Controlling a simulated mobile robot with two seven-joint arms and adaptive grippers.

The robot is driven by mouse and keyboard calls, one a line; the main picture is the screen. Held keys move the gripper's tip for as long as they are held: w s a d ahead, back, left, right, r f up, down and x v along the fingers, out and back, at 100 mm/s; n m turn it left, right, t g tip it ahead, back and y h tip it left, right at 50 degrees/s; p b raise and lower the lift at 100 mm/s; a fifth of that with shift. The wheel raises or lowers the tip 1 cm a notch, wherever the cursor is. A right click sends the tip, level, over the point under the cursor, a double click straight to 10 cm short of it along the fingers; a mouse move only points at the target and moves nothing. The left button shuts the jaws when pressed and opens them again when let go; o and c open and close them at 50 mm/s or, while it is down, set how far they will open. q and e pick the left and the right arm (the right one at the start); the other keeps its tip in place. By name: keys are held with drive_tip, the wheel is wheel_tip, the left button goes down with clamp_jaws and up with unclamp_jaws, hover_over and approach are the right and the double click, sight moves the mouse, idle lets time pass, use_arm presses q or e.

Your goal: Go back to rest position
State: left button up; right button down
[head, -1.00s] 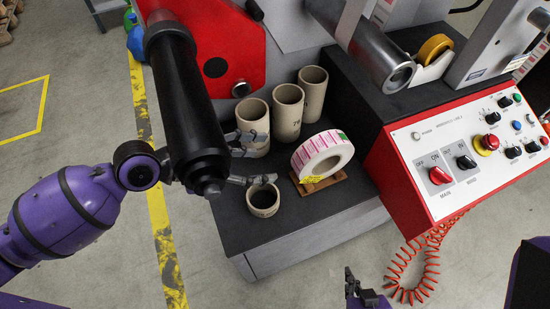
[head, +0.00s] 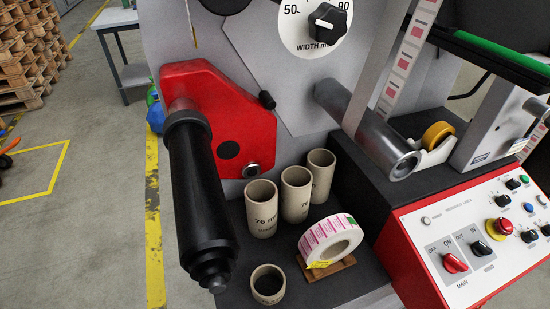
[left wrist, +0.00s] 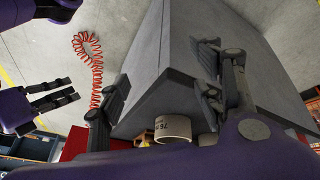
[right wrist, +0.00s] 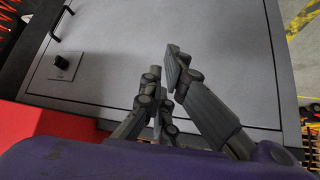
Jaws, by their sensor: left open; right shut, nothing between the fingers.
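My left gripper (left wrist: 162,75) is open and empty in the left wrist view, in front of the machine's grey cabinet (left wrist: 190,25). A cardboard core (left wrist: 173,130) marked 76 shows beyond the fingers, apart from them. My right gripper (right wrist: 164,66) is shut and empty in the right wrist view, in front of a grey cabinet door (right wrist: 200,75). My right gripper (left wrist: 50,105) also shows at the left of the left wrist view. Neither gripper is in the head view.
In the head view, three cores (head: 262,208) stand on the black shelf beside a label roll (head: 331,241) on a wooden block (head: 325,270). A shorter core (head: 267,284) stands in front. A black spindle (head: 200,190) juts forward. The control panel (head: 490,240) is at right.

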use_arm(q)
drive_tip(key=s+a+f+n+g+y, duration=0.1)
drive_tip(key=s+a+n+g+y, duration=0.15)
drive_tip(key=s+a, duration=0.35)
drive_tip(key=s+a+n+g+y, duration=0.1)
drive_tip(key=s+a+n+y, duration=0.2)
drive_tip(key=s, duration=0.6)
drive_tip(key=w+d+f+t+h+p, duration=0.1)
drive_tip(key=w+f+t+p, duration=0.1)
drive_tip(key=w+t, duration=0.2)
drive_tip(key=w+d+f+t+h+p, duration=0.1)
drive_tip(key=w+d+f+t+p, duration=0.1)
drive_tip(key=w+t, duration=0.3)
drive_tip(key=w+p, duration=0.1)
drive_tip(key=w, duration=0.3)
drive_tip(key=shift+w+f, duration=0.2)
drive_tip(key=shift+f, duration=0.05)
use_arm(e)
drive_tip(key=r, duration=0.1)
drive_tip(key=w+r, duration=0.1)
drive_tip(key=r, duration=0.1)
drive_tip(key=a+r, duration=0.1)
drive_tip(key=shift+w+r, duration=0.15)
drive_tip(key=shift+r, duration=0.25)
drive_tip(key=shift+w+a+r, duration=0.1)
drive_tip(key=shift+w, duration=0.15)
drive_tip(key=shift+w+a+r+t, duration=0.1)
drive_tip(key=shift+w+r+t, duration=0.05)
drive_tip(key=shift+w+t, duration=0.2)
drive_tip(key=shift+w, duration=0.1)
